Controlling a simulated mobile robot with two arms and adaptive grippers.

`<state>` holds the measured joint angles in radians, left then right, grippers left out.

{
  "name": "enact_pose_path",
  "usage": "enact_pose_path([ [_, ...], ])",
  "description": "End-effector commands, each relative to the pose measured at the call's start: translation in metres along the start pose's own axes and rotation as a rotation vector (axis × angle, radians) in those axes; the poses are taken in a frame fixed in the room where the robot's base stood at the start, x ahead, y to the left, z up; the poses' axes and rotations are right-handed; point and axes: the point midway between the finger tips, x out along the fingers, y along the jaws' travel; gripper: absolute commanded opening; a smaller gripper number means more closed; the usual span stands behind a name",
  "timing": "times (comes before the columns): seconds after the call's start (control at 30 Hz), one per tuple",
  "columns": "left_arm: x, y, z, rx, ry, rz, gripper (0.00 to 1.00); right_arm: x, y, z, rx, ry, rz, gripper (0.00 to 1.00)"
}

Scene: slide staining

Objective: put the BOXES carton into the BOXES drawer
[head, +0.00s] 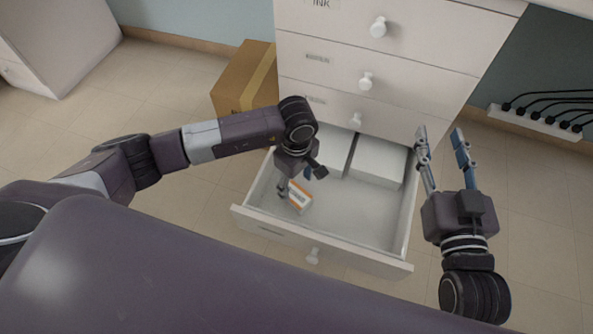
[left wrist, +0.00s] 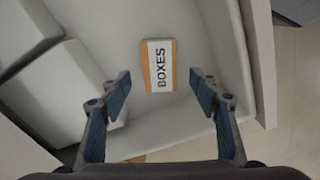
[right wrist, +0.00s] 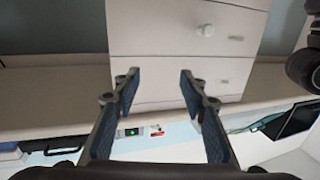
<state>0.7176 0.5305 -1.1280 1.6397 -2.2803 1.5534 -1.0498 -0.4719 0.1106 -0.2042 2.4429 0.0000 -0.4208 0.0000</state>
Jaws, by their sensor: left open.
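The BOXES carton (head: 299,197), white with orange edges, lies in the open bottom drawer (head: 375,262), toward its left front part. In the left wrist view the carton (left wrist: 158,66) shows its BOXES label and rests on the drawer floor. My left gripper (head: 296,190) is over the drawer just beside the carton in the head view. In the left wrist view its fingers (left wrist: 160,88) are open and apart, with the carton beyond the tips and nothing between the pads. My right gripper (head: 441,134) is open and empty, to the right of the drawer. The drawer's own label is too small to read.
Two white boxes (head: 378,160) stand at the back of the drawer. A cardboard box (head: 246,80) stands on the floor left of the drawer unit (head: 420,40). A power strip with black cables (head: 540,122) is at the right. The drawer's front right floor is clear.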

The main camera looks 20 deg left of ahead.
Motion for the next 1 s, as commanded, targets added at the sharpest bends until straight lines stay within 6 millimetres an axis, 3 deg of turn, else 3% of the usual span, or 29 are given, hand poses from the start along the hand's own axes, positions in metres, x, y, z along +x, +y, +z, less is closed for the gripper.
enact_pose_path([
  [0.2,-0.03,0.0,0.0,0.0,0.001,0.001,0.56,-0.009,0.006,0.041,-0.003,-0.192,0.012,0.39],
  [0.4,-0.043,0.0,0.0,0.0,0.0,0.001,0.56,-0.018,0.008,0.063,-0.003,-0.293,0.017,0.39],
  [1.0,-0.046,0.0,0.0,0.0,0.0,0.0,0.56,-0.02,0.009,0.069,-0.003,-0.318,0.019,0.39],
])
